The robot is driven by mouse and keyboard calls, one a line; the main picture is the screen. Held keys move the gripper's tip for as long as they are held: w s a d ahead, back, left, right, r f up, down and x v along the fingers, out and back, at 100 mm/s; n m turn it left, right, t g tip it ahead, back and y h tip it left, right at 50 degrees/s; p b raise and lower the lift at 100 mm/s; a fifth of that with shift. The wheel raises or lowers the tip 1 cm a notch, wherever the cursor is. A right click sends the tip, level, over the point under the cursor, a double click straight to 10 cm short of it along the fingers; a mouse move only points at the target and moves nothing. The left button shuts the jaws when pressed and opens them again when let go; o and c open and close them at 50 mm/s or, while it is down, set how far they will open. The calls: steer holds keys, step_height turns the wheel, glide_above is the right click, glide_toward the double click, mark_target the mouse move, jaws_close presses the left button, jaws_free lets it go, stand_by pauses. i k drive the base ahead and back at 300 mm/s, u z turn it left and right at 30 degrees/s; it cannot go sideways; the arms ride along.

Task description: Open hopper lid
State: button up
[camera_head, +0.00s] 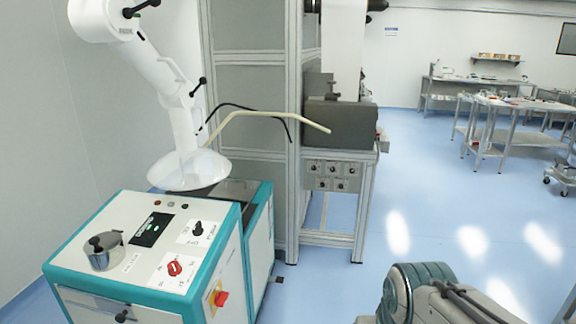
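A white and teal cabinet machine (130,275) stands at the lower left. On its top, at the left, sits a round silver metal part (103,256) with a dark knob; it looks shut, but I cannot tell whether it is the hopper lid. A dark flat panel (236,189) lies at the back of the cabinet top, partly hidden under a white hood; I cannot tell whether that is the lid either. Part of my own arm shows at the lower right, well apart from the cabinet. My gripper is not in view.
A white jointed extraction arm with a dish-shaped hood (188,170) hangs low over the cabinet's back. A pale bent bar (268,115) juts over it. A metal-framed machine (293,130) stands behind. Blue floor (450,200) is free to the right; work tables (520,104) stand far off.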

mark_target(228, 188)
steer(key=z, duration=0.35)
steer(key=i, duration=1.5)
steer(key=u, duration=0.3)
steer(key=i, duration=1.55)
steer(key=u, duration=0.8)
steer(key=i, duration=0.5)
steer(key=u, duration=0.3)
